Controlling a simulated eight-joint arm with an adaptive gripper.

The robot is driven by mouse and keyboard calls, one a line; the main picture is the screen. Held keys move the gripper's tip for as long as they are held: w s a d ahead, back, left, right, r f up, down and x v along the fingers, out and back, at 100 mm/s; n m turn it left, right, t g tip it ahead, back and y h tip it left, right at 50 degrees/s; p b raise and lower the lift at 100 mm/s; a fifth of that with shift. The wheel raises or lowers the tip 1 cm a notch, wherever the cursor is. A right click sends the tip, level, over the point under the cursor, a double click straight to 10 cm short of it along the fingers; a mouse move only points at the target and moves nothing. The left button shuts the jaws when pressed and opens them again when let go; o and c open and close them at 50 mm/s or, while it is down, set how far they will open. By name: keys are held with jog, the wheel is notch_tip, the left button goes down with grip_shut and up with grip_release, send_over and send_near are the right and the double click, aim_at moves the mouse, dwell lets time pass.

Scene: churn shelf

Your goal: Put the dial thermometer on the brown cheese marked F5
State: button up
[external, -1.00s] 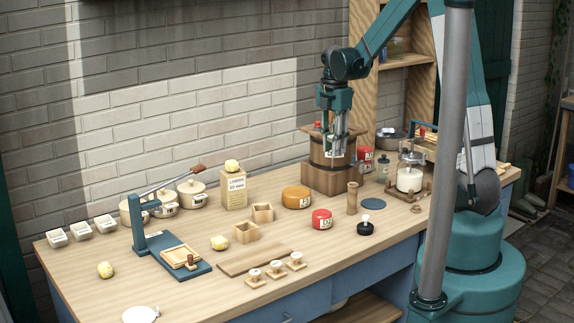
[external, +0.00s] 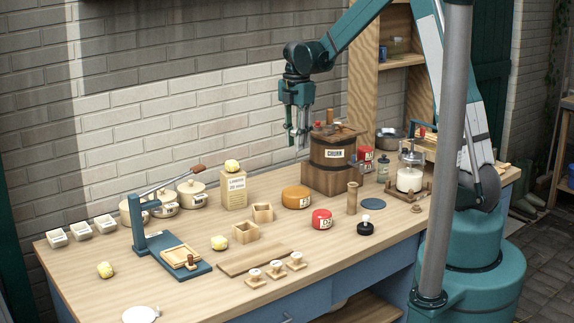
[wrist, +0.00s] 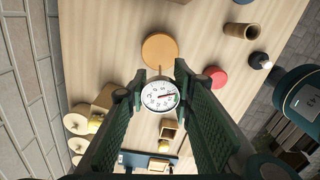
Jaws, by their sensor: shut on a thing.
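The dial thermometer (wrist: 160,96) has a round white face and a thin probe, seen in the wrist view. My gripper (wrist: 160,82) is shut on it; in the external view my gripper (external: 297,140) is high above the bench, left of the churn. The brown cheese (external: 296,197) is an orange-brown wheel with a pale label, too small to read surely, lying on the bench below my gripper. It also shows in the wrist view (wrist: 160,48), just beyond the thermometer. Its top is bare.
The wooden churn (external: 331,158) stands on a block right of my gripper. A red cheese (external: 321,219) lies in front of the brown one. A box with a yellow lump on top (external: 234,190) stands left. Small wooden boxes (external: 263,212) and a wooden cylinder (external: 352,198) are nearby.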

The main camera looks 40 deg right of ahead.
jog(key=shift+f, duration=2.95)
jog(key=shift+f, duration=2.05)
jog(key=shift+f, duration=0.1)
jog(key=o, duration=0.4)
jog(key=shift+f, duration=0.1)
jog(key=shift+c, duration=0.2)
jog(key=o, duration=0.5)
jog(key=shift+c, duration=0.2)
jog(key=shift+r, duration=0.2)
